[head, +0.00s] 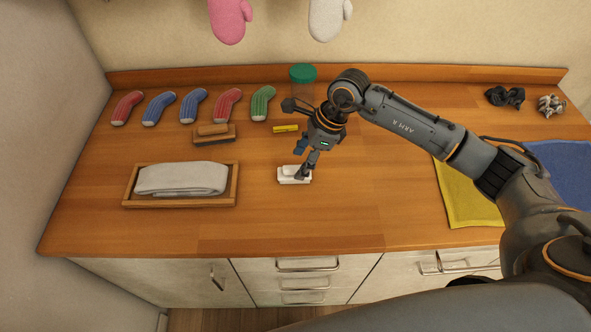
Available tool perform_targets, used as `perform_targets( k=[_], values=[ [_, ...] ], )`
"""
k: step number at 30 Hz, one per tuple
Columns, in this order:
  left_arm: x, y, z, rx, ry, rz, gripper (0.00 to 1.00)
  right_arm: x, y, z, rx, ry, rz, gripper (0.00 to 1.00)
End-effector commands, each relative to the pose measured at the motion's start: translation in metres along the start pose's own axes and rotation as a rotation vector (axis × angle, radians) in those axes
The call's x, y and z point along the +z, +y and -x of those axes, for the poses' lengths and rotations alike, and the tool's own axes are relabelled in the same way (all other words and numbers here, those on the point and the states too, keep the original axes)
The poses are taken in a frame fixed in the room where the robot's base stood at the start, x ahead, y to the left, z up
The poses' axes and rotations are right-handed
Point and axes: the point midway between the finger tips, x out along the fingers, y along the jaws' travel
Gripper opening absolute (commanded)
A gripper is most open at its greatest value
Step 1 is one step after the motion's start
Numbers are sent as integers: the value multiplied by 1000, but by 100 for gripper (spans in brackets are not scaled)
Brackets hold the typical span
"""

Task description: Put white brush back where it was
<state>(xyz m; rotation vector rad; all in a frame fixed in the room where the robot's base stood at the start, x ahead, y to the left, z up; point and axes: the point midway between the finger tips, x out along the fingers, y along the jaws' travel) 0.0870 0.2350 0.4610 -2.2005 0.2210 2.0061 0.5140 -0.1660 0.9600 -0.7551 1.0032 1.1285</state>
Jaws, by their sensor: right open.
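The white brush (287,175) lies on the wooden counter near the middle. My right gripper (306,169) points down at its right end and partly covers it. The gripper is open. I cannot tell whether its fingers touch the brush or are just above it. My left gripper is not in the head view.
A wooden brush (213,130) lies left of a small yellow item (286,128). Several socks (192,105) lie along the back, beside a green-lidded jar (302,75). A wooden tray (180,203) holds a folded grey cloth. Yellow (470,205) and blue (565,165) cloths lie right.

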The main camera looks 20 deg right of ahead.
Motion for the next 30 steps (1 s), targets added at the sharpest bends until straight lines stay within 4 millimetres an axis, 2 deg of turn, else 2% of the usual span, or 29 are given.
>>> perform_targets(
  k=[1, 6, 12, 16, 30],
  values=[
    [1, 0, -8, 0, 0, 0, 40, -2, -2, 10, -6, 0, 3, 59],
    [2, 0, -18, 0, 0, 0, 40, -1, -1, 45, -5, 0, 2, 59],
    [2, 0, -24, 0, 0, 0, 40, -1, 0, 69, -1, 1, 1, 59],
    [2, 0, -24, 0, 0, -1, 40, 0, 0, 75, 1, 0, 1, 59],
    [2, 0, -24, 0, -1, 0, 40, 0, 0, 75, 1, 0, 1, 59]
  ],
)
